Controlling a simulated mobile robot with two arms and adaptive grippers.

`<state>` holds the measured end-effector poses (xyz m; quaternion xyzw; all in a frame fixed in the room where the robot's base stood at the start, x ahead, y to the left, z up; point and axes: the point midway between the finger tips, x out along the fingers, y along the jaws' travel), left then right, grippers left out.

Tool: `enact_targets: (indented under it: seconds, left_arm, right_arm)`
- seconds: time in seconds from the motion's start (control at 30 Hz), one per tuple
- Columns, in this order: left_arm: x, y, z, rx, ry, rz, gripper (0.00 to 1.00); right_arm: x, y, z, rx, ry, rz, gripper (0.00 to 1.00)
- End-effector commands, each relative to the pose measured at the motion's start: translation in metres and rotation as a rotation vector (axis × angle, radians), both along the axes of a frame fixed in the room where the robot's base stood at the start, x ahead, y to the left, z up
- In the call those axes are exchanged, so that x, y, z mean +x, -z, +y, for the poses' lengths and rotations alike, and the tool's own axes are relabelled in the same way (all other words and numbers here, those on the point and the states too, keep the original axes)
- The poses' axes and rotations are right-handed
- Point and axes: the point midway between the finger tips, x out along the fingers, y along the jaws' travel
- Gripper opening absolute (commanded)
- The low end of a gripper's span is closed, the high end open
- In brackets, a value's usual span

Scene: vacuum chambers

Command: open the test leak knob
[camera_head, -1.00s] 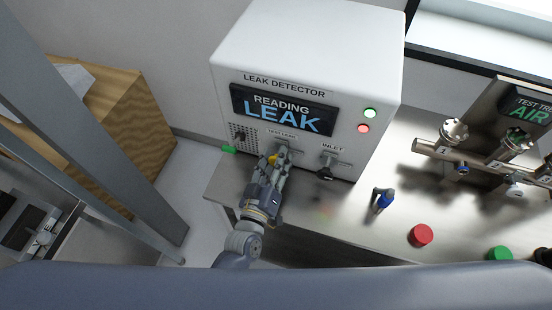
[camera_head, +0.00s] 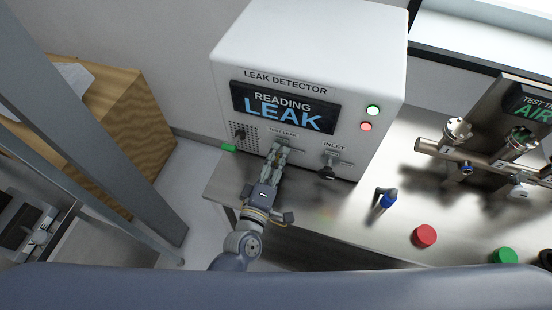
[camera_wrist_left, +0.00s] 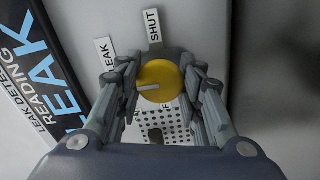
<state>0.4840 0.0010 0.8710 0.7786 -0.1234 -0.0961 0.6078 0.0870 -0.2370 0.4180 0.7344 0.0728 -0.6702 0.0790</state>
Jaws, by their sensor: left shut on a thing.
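The leak detector (camera_head: 310,60) is a white box on the bench; its screen (camera_head: 284,107) reads "READING LEAK". The test leak knob (camera_wrist_left: 162,73) is round and yellow with a pale pointer line, in the left wrist view. The pointer line points left in that view, away from the "SHUT" label (camera_wrist_left: 153,26) above the knob. Another label beside the fingers is partly hidden. My left gripper (camera_head: 279,150) is at the detector's front under the "TEST LEAK" label, with its fingers on both sides of the knob, shut on it. In the head view the fingers hide the knob. My right gripper is out of view.
Right of my left gripper is the inlet valve (camera_head: 328,168) with a dark knob. A blue-handled item (camera_head: 386,201), a red button (camera_head: 424,236) and a green button (camera_head: 504,257) are on the metal bench. A metal manifold (camera_head: 467,160) stands at the right.

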Motion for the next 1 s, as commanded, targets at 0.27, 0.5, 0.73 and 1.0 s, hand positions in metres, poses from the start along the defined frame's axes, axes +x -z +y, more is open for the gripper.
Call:
enact_targets:
  seconds: [0.27,0.5,0.73,1.0]
  left_arm:
    - [-0.0002,0.0006,0.0001,-0.035,0.001,0.013,0.11]
    - [-0.0002,0.0005,0.0001,-0.037,0.0,0.013,0.11]
    - [-0.0002,0.0005,0.0001,-0.036,0.0,0.013,0.56]
    - [-0.0003,0.0003,0.0002,-0.034,0.0,0.012,0.56]
  right_arm:
    - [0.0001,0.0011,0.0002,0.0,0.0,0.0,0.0]
    - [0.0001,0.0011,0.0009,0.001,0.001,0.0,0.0]
    - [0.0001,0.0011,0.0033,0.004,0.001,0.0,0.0]
    - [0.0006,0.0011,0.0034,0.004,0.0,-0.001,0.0]
